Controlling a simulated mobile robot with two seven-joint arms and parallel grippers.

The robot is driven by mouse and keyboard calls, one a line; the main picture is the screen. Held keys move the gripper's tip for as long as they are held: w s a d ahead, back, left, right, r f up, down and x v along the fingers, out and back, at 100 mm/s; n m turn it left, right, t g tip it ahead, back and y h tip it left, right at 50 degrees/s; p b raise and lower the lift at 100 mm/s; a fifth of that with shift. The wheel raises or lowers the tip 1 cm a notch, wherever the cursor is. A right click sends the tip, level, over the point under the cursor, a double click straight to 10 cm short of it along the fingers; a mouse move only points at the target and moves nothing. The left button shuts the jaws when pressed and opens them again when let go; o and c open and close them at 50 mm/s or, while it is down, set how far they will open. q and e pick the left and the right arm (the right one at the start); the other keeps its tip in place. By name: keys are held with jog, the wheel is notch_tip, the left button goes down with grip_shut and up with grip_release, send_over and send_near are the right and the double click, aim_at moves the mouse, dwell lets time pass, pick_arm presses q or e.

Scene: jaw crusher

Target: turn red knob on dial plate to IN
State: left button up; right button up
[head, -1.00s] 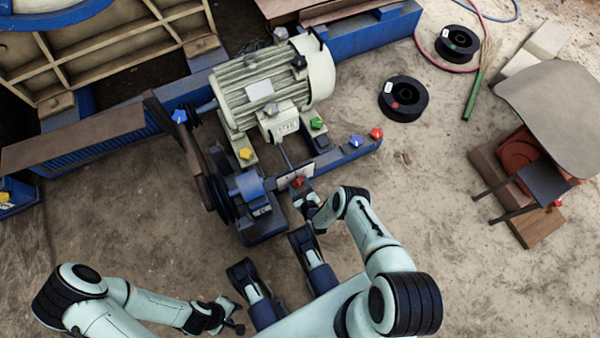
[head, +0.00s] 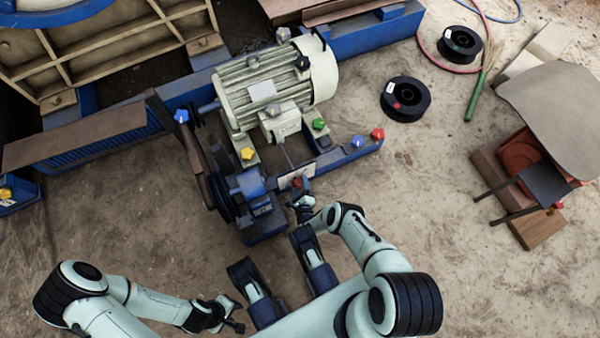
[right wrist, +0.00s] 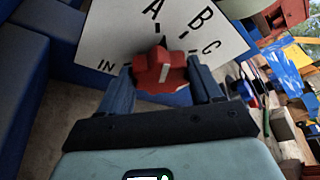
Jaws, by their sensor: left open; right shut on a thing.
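The white dial plate (head: 287,181) is on the blue machine frame in the head view. In the right wrist view the plate (right wrist: 115,35) shows the marks IN, A, B and C. The red knob (right wrist: 160,72) sits low on the plate, its white line pointing roughly up towards the A and B side, away from IN at the left. My right gripper (right wrist: 161,82) is shut on the red knob, one finger on each side. In the head view my right gripper (head: 301,196) is at the plate. My left gripper (head: 232,316) is open and empty, low over the ground, away from the plate.
A grey motor (head: 268,88) stands behind the plate. Blue (head: 358,141), red (head: 377,134), green (head: 319,124) and yellow (head: 247,154) knobs are nearby. A belt wheel (head: 222,190) is left of the plate.

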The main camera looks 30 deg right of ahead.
jog(key=shift+w+r, duration=0.1)
jog(key=o, duration=1.1)
jog(key=shift+c, duration=0.2)
